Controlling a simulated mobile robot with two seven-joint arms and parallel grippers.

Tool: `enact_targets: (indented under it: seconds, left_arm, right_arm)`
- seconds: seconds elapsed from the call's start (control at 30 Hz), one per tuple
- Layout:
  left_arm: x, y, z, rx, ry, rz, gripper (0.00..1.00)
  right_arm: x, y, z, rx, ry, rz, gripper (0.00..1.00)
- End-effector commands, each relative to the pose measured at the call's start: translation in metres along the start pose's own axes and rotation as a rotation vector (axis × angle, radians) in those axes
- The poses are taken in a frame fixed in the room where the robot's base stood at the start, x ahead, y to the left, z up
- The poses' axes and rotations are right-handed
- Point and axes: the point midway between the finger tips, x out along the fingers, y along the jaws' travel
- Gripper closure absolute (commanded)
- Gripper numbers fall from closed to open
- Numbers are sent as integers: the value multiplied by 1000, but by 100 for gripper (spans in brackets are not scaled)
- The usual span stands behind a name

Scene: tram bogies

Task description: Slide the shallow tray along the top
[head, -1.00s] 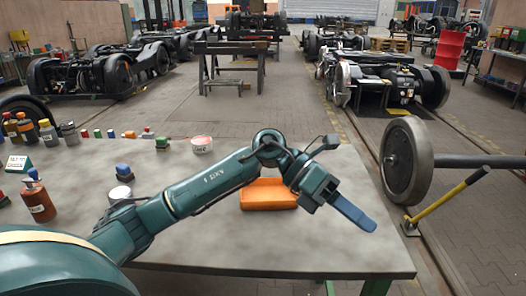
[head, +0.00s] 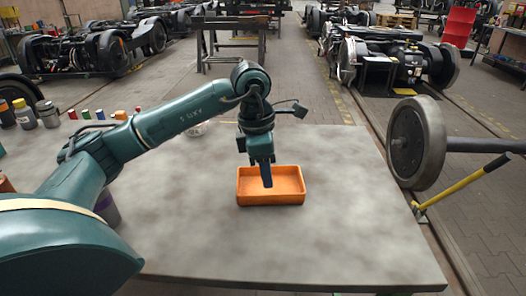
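The shallow orange tray (head: 285,198) lies on the grey table top (head: 200,240), right of the middle. It looks empty. My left gripper (head: 266,182) points down over the tray, with its blue finger in front of the tray's inside. Only one finger shows clearly, so I cannot tell whether it is open or shut. I also cannot tell whether the tip touches the tray. My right gripper is out of view.
Several bottles and small coloured blocks stand at the table's back left. The table is bare right and front of the tray. A wheel (head: 415,143) stands beyond the right edge.

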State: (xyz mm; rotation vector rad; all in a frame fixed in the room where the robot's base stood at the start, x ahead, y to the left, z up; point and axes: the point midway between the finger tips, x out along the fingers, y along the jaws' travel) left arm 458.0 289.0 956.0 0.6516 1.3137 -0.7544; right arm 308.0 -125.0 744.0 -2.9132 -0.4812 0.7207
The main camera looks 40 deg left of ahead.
Motion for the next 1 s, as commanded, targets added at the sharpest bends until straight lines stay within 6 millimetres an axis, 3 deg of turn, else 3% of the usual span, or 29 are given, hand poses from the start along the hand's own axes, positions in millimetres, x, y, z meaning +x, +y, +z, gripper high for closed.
enact_targets:
  seconds: [0.2, 0.4, 0.77, 1.0]
  left_arm:
    - [40, -1, 0, 0, 1, -4, 71]
    - [60, 0, 0, -1, -1, -2, 71]
    - [66, 0, 1, 0, -2, -1, 71]
    - [65, 0, 1, 0, -2, -1, 89]
  right_arm:
    - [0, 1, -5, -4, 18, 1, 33]
    - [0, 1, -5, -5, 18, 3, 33]
    - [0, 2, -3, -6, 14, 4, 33]
    - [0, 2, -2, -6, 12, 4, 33]
